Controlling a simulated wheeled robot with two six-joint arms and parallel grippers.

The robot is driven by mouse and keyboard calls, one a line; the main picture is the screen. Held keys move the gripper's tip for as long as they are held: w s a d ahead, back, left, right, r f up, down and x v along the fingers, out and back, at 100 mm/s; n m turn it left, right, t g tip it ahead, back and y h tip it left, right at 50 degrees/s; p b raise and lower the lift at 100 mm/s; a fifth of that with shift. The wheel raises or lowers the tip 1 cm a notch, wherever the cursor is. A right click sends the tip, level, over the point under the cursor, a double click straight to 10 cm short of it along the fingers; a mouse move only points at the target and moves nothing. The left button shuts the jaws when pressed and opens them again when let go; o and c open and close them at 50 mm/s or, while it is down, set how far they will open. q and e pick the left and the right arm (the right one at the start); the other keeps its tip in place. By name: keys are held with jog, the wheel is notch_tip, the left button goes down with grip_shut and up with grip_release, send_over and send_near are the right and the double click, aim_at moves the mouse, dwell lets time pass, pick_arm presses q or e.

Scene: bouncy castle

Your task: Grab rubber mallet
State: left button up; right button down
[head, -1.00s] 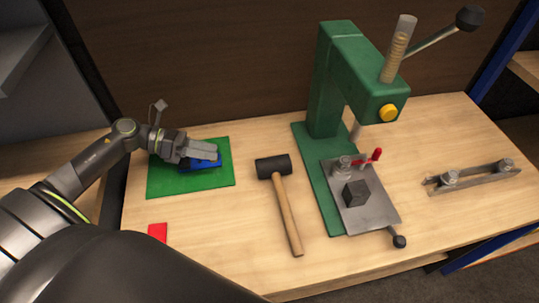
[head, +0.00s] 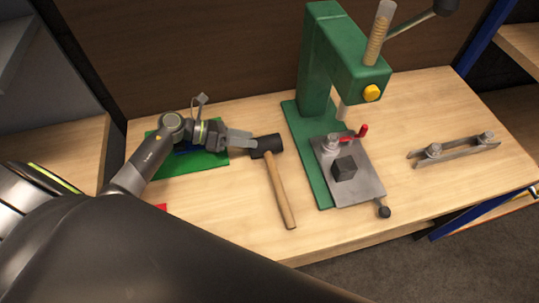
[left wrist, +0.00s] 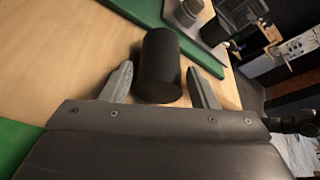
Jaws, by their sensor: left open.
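The rubber mallet lies on the wooden table, with a black head (head: 266,146) toward the back and a wooden handle (head: 281,192) running toward the front edge. My left gripper (head: 252,142) is open at the left side of the mallet head. In the left wrist view the black mallet head (left wrist: 158,66) lies between and just beyond the two fingertips of the gripper (left wrist: 163,80). The handle cannot be made out there. My right gripper does not show.
A green press (head: 318,70) with a steel plate (head: 350,190) and dark block stands just right of the mallet. A green mat (head: 195,162) lies left, partly under my arm. A metal bar with knobs (head: 455,150) lies far right. Bare table (head: 230,215) is in front.

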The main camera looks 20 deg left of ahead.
aim_at(263, 140)
pick_arm(q)
jog(key=shift+w+d+p, duration=0.2)
jog(key=shift+d+p, duration=0.1)
jog(key=shift+d, duration=0.1)
jog(key=p+x, duration=0.2)
jog(key=x, duration=0.2)
jog(key=shift+w+d+f, duration=0.1)
jog(key=shift+d, duration=0.15)
jog(key=shift+a, duration=0.1)
jog(key=shift+c, duration=0.5)
jog(key=c, duration=0.8)
